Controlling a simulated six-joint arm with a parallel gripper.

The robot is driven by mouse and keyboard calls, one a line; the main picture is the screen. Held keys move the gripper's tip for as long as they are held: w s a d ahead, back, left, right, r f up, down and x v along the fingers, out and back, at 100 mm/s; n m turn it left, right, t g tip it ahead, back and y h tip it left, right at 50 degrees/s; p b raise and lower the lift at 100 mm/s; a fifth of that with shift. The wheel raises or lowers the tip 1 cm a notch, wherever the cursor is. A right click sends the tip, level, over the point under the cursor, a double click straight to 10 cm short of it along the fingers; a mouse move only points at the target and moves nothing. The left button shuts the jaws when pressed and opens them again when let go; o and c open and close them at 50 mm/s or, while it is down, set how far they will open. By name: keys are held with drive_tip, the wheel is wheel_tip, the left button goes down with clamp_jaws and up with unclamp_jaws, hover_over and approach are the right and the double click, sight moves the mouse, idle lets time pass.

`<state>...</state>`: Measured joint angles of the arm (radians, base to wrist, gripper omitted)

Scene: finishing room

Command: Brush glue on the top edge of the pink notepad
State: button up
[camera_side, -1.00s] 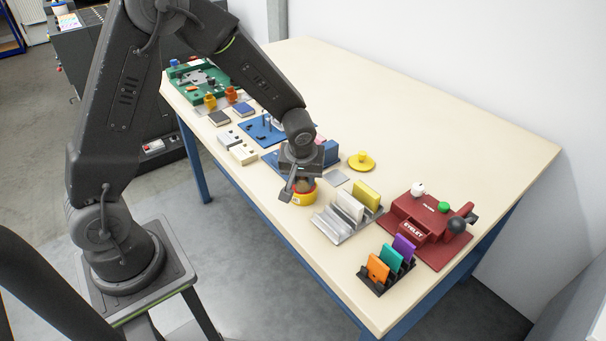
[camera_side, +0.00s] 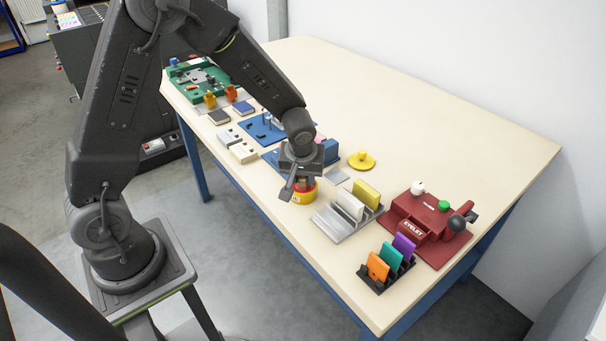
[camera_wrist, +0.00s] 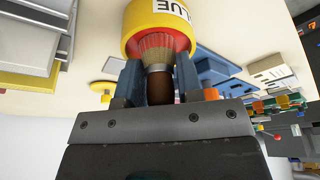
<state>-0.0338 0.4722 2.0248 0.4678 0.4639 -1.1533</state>
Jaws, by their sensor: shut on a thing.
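My gripper (camera_side: 297,180) is shut on a brush (camera_wrist: 160,88) with a dark handle, a metal ferrule and tan bristles; in the wrist view its blue fingers (camera_wrist: 159,84) flank the handle. The bristles point at the red-rimmed mouth of the yellow glue pot (camera_wrist: 158,14) and overlap it; how deep they reach I cannot tell. In the side view the pot (camera_side: 303,196) stands on the table right below my gripper. A small patch of the pink notepad (camera_side: 320,138) shows behind my wrist, by a blue fixture (camera_side: 331,152); most of it is hidden.
A metal rack (camera_side: 340,226) with white and yellow pads stands right of the pot. Beyond are a red eyelet press (camera_side: 412,226), a black holder with coloured cards (camera_side: 378,283) and a yellow round dish (camera_side: 361,161). The far part of the table (camera_side: 400,105) is clear.

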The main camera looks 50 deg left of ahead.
drive_tip(key=shift+f, duration=0.1)
drive_tip(key=shift+r, duration=3.55)
